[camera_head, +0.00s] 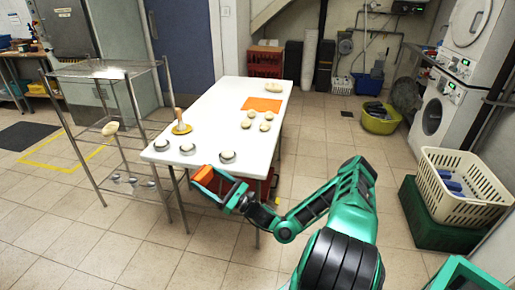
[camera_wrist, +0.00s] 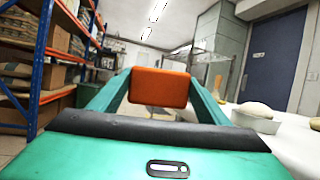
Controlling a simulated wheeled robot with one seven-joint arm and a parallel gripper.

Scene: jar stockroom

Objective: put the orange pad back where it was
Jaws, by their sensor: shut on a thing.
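My gripper (camera_head: 214,182) is shut on the orange pad (camera_head: 203,175), a small thick block, and holds it in the air just off the near end of the white table (camera_head: 215,112). In the wrist view the pad (camera_wrist: 160,87) sits between the two green fingers, roughly level. A flat orange mat (camera_head: 262,104) lies on the far part of the table, with nothing on it. It is apart from my gripper.
Several round tins with pale tops, one (camera_head: 227,156) closest to my gripper, stand along the table's near end. A wire rack (camera_head: 100,70) stands left.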

